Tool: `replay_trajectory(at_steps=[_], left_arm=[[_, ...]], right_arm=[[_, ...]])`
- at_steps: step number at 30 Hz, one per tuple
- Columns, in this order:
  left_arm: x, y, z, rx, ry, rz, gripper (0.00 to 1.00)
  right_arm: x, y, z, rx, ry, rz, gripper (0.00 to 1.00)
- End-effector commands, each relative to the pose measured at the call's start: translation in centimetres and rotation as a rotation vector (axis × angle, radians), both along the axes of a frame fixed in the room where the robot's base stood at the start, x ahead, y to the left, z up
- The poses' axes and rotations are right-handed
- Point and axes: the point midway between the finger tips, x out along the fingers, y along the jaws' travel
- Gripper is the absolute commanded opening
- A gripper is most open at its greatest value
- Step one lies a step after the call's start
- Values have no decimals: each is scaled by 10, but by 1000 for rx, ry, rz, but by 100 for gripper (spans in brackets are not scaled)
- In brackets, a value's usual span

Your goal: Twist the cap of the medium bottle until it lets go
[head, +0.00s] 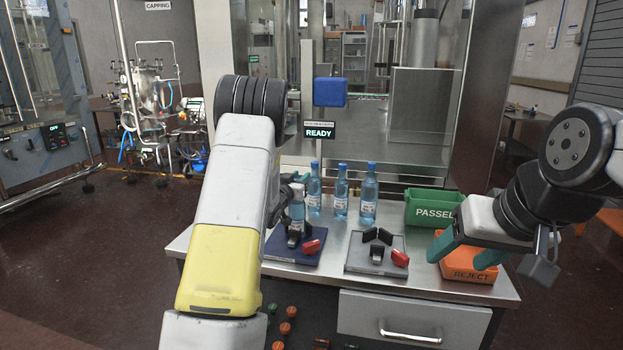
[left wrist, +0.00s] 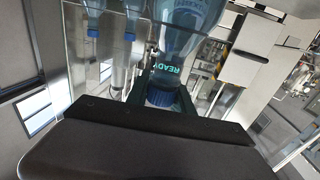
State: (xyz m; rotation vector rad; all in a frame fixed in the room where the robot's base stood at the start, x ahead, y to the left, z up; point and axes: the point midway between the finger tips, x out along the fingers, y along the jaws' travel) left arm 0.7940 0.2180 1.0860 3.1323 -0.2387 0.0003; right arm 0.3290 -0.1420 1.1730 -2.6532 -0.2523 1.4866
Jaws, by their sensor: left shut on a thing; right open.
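A clear blue bottle (head: 297,208) stands in the clamp on the dark blue plate (head: 283,254), partly hidden by my left arm. My left gripper (head: 294,182) is at the top of this bottle. In the left wrist view its fingers are shut on the blue cap (left wrist: 160,97), with the bottle body (left wrist: 185,40) beyond. Whether the cap is loose cannot be seen. I cannot tell for certain from size that this is the medium bottle. My right gripper (head: 463,253) is open and empty, over the orange bin.
Three blue-capped bottles (head: 341,192) stand in a row at the table's back. An empty clamp with a red lever (head: 400,258) is on a grey plate (head: 360,267). A green PASSED bin (head: 430,204) and an orange REJECT bin (head: 466,274) are at the right. A READY sign (head: 319,132) hangs behind.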

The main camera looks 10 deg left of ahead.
Motion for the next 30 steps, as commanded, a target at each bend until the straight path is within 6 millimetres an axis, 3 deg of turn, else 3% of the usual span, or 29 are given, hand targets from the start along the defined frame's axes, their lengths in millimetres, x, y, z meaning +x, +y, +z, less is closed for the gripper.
replay_trajectory(at_steps=[30], left_arm=[[-3,17,-1,1,1,686,0]], right_arm=[[0,0,0,0,0,0,61]])
